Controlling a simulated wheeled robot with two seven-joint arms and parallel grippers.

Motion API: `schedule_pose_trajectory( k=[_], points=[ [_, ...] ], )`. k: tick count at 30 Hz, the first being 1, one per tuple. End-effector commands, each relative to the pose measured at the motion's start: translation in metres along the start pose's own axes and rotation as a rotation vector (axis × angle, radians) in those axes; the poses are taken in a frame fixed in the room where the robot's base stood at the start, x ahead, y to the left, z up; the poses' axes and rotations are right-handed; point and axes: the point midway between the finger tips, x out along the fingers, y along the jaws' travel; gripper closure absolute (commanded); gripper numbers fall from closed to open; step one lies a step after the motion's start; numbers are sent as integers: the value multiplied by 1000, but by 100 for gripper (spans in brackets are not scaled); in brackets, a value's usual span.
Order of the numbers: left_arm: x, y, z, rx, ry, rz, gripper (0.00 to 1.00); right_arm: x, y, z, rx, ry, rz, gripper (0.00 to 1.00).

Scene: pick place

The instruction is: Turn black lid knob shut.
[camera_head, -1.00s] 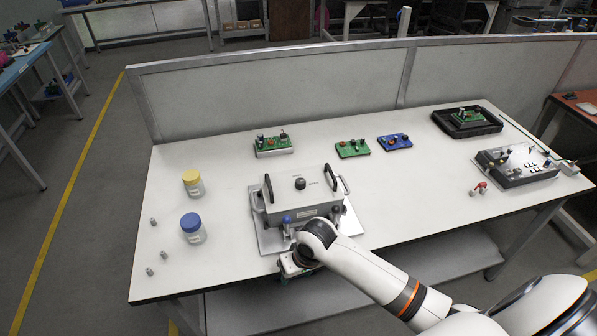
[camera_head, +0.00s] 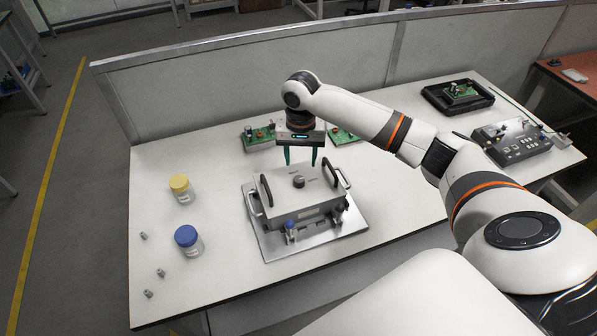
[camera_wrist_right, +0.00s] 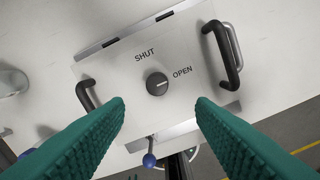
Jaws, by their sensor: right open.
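The black lid knob (camera_head: 298,181) sits on the grey lid of a metal box (camera_head: 322,199) on the table. In the right wrist view the knob (camera_wrist_right: 157,84) is round, with a pale line slanting toward the word OPEN; SHUT is printed at its upper left. My right gripper (camera_head: 300,158) points down above the lid, its green fingers open and empty. In the wrist view the fingers (camera_wrist_right: 160,108) are spread to either side of the knob and do not touch it. My left gripper is not in view.
Two black handles (camera_head: 267,190) (camera_head: 336,175) rise from the lid's sides. A blue-ended lever (camera_head: 289,224) stands at the box front. Yellow-lidded (camera_head: 181,188) and blue-lidded (camera_head: 188,241) jars stand left. Green circuit boards (camera_head: 258,136) lie behind, partly hidden by my arm.

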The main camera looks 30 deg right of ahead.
Motion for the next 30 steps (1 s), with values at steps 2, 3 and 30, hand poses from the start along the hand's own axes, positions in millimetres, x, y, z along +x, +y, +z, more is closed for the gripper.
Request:
schedule_pose_trajectory(
  k=[2,3,30],
  points=[
    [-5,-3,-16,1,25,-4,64,17,0,-1,-1,3,-4,50],
    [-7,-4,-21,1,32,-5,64,25,0,-1,-1,3,-3,50],
    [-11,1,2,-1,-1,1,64,77,0,0,-4,-1,0,82]
  ],
)
